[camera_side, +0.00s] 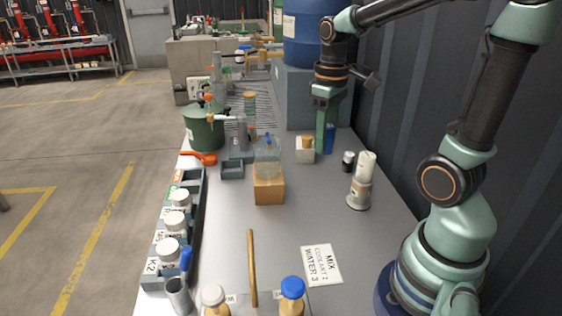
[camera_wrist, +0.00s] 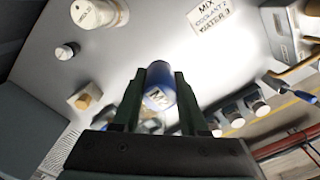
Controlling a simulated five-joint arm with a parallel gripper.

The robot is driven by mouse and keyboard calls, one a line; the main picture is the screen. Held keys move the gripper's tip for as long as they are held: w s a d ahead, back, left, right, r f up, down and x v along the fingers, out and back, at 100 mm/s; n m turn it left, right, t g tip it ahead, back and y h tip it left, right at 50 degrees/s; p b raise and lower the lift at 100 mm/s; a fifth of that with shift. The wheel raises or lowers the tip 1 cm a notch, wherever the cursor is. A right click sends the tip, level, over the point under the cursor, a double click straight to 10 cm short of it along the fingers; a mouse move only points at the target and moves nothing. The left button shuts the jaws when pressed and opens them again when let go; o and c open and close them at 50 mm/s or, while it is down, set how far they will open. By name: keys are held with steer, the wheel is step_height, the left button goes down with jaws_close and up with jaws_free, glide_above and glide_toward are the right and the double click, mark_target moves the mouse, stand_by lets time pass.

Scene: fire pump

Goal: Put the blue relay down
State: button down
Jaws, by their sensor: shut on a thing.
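The blue relay (camera_wrist: 159,80) is a small blue cylinder with a white label. In the wrist view it sits between the two dark green fingers of my gripper (camera_wrist: 157,98), which is shut on it. In the side view my gripper (camera_side: 323,138) points down over the far right part of the grey bench (camera_side: 310,225). The blue relay (camera_side: 330,139) shows there beside the finger, partly hidden. I cannot tell whether its lower end touches the bench.
A white block with a tan knob (camera_side: 305,151) stands just left of my gripper. A small dark-and-white cylinder (camera_side: 347,162) and a taller white cylinder (camera_side: 364,180) stand nearer. A glass jar on a wooden block (camera_side: 269,188) is left. A sign (camera_side: 321,265) lies on the bench; its middle is clear.

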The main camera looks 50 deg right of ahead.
mark_target(319, 218)
step_height(319, 218, down, 20)
steer(key=shift+r, duration=0.1)
stand_by(0.5)
steer(key=shift+s, duration=0.1)
steer(key=shift+c, duration=2.2)
jaws_free()
steer(key=shift+f, duration=0.2)
step_height(319, 218, up, 12)
steer(key=a+r+t, duration=0.5)
steer(key=a+r, duration=0.4)
steer(key=r, duration=0.3)
steer(key=shift+a+r+t, duration=0.2)
steer(key=shift+t, duration=0.1)
